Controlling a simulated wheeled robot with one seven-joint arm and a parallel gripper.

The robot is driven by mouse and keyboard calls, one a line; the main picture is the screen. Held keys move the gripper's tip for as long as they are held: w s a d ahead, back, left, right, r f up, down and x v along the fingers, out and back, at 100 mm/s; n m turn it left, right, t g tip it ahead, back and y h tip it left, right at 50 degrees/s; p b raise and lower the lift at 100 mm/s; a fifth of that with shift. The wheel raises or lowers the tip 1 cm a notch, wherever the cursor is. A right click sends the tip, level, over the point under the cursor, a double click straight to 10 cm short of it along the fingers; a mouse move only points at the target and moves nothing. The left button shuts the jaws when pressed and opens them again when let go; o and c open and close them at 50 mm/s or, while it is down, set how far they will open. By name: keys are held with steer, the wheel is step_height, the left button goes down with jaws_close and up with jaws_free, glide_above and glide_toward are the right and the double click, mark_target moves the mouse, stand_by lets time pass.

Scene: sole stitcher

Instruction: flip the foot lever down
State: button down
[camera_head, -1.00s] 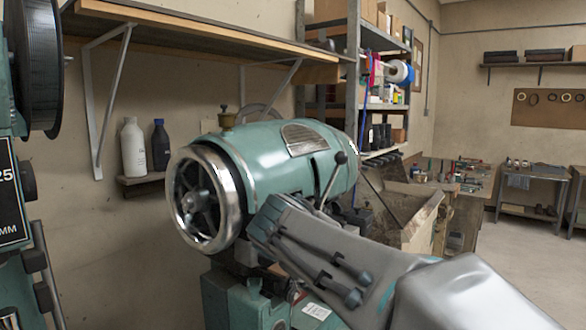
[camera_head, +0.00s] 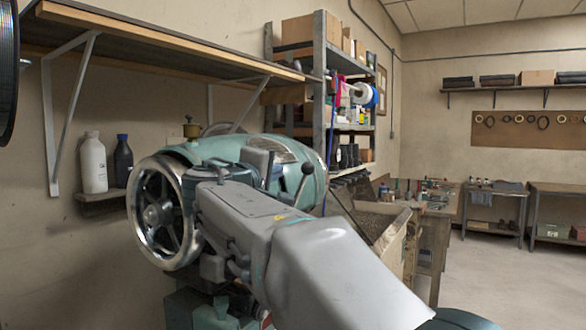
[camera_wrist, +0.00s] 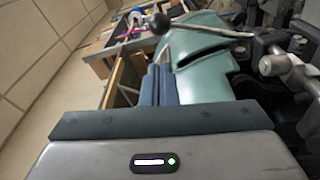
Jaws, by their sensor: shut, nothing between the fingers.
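The lever (camera_head: 301,187) is a thin metal rod with a dark ball knob, angled upward at the right side of the green machine head (camera_head: 305,176). In the wrist view, the lever (camera_wrist: 205,31) crosses the top with its ball at the left end. My gripper (camera_wrist: 158,72) is shut and empty, its blue fingers side by side just below the rod in that picture. I cannot tell whether they touch it. In the head view my arm reaches over the machine's front, and the fingers are mostly hidden behind my wrist.
A chrome handwheel (camera_head: 155,212) is at the machine's left. A shelf (camera_head: 180,50) hangs above, with a white bottle (camera_head: 93,165) and a dark bottle (camera_head: 123,162) on a small ledge. A wooden bin (camera_head: 385,235) stands to the right, with open floor beyond.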

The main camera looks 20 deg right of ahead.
steer(key=shift+d, duration=0.1)
steer(key=p+x, duration=0.3)
steer(key=x, duration=0.6)
steer(key=shift+w+d, duration=0.25)
steer(key=shift+d, duration=0.1)
steer(key=shift+f+b, duration=0.15)
steer(key=shift+b, duration=0.2)
